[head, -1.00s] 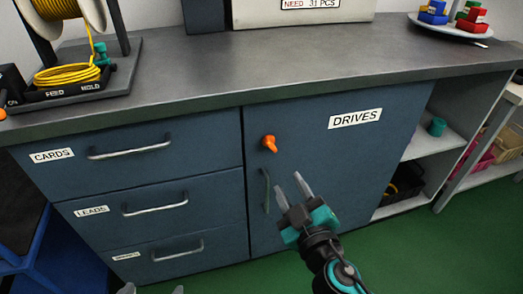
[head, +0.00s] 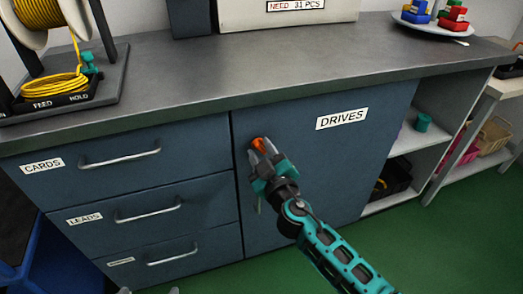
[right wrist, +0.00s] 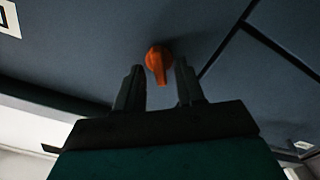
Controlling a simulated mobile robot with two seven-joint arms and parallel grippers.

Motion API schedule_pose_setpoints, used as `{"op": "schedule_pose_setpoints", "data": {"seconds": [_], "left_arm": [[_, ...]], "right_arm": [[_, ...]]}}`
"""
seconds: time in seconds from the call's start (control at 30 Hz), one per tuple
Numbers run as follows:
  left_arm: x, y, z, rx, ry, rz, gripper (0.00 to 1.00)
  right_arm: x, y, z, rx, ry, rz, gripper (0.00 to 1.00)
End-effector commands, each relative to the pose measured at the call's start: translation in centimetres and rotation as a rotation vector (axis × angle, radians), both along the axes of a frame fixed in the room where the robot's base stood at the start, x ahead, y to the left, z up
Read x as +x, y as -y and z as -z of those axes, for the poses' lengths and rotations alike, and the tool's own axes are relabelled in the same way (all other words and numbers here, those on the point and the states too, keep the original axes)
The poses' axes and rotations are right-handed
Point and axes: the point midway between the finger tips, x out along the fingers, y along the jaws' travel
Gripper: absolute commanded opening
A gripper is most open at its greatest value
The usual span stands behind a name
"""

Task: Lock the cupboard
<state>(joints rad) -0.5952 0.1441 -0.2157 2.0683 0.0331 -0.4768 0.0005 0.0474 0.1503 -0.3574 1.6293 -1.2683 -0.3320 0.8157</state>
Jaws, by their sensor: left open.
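The blue cupboard door (head: 330,165), labelled DRIVES, is closed under the worktop. Its orange turn knob (head: 258,143) sits near the upper left edge of the door. My right gripper (head: 262,147) is at the knob and partly covers it. In the right wrist view the orange knob (right wrist: 158,63) shows between the tips of my right gripper (right wrist: 159,75). The fingers are apart, with a gap on each side of the knob. The door's handle is mostly hidden behind my right gripper. Only the tips of my left gripper (head: 150,291) show at the bottom edge, spread apart.
Drawers labelled CARDS (head: 137,160) and LEADS (head: 140,208), plus a lower one, are shut at the left. A cable spool stand (head: 75,100) and a plate of coloured blocks (head: 432,25) stand on the worktop (head: 240,65). Open shelves (head: 410,140) are at the right.

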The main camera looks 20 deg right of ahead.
Motion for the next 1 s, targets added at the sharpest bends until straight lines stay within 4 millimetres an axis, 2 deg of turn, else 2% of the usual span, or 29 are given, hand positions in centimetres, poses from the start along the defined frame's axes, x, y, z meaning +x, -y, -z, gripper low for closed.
{"op": "schedule_pose_setpoints", "data": {"seconds": [0.37, 0.73, 1.0], "left_arm": [[-0.02, -0.26, 0.08, 0.009, 0.0, 0.005, 1.0], [0.08, -0.3, 0.03, 0.012, 0.002, 0.006, 1.0], [0.18, -0.29, -0.04, 0.01, 0.005, 0.005, 1.0]], "right_arm": [[0.44, -0.05, 0.0, 0.001, -0.001, -0.001, 0.37], [0.41, -0.04, 0.0, 0.0, 0.0, 0.0, 0.02], [0.41, -0.04, 0.0, 0.0, 0.0, 0.0, 0.0]]}}
